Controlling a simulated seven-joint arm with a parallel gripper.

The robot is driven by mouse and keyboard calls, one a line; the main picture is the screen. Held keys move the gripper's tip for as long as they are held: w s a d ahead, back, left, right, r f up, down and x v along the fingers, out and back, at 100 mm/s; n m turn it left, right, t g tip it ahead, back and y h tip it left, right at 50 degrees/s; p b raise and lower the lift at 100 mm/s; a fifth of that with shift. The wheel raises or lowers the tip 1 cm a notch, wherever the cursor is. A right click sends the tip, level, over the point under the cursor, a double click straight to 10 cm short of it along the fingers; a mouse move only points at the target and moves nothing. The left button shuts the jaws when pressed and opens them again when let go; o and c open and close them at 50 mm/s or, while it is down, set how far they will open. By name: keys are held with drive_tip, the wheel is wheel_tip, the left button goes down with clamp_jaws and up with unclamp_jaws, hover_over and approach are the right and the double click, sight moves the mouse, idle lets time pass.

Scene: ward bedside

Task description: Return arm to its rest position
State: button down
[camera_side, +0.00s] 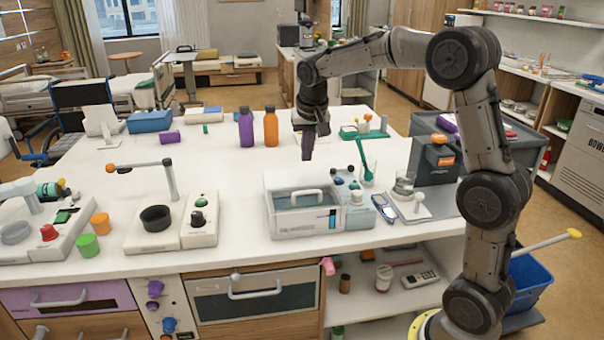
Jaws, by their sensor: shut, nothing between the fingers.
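My gripper (308,153) hangs at the end of my arm, pointing down above the middle of the white table (240,170). It is shut with nothing in it. It is apart from the things around it. The white bin with a clear lid and handle (303,205) stands in front of and below it. My arm rises from its base at the right, bends at the top and reaches left over the table.
A purple bottle (246,130) and an orange bottle (271,129) stand left of my gripper. A green spoon-like tool (364,160) stands in a glass to its right. White devices (157,222) stand at the front left. A blue box (150,121) lies farther back.

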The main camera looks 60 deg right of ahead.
drive_tip(key=s+a+r+n+t+y, duration=0.1)
drive_tip(key=s+a+r+n+t, duration=0.1)
drive_tip(key=s+a+r, duration=0.4)
drive_tip(key=s+a+r+n+t, duration=0.1)
drive_tip(key=s+a+r, duration=0.2)
drive_tip(key=s+a, duration=0.35)
drive_tip(key=s+a+f+n+y, duration=0.1)
drive_tip(key=s+a+f+n, duration=0.2)
drive_tip(key=s+f, duration=0.6)
drive_tip(key=s+n, duration=0.2)
drive_tip(key=s, duration=0.4)
drive_tip(key=shift+a+n+y, duration=0.2)
drive_tip(key=shift+n+y, duration=0.1)
drive_tip(key=shift+n, duration=0.1)
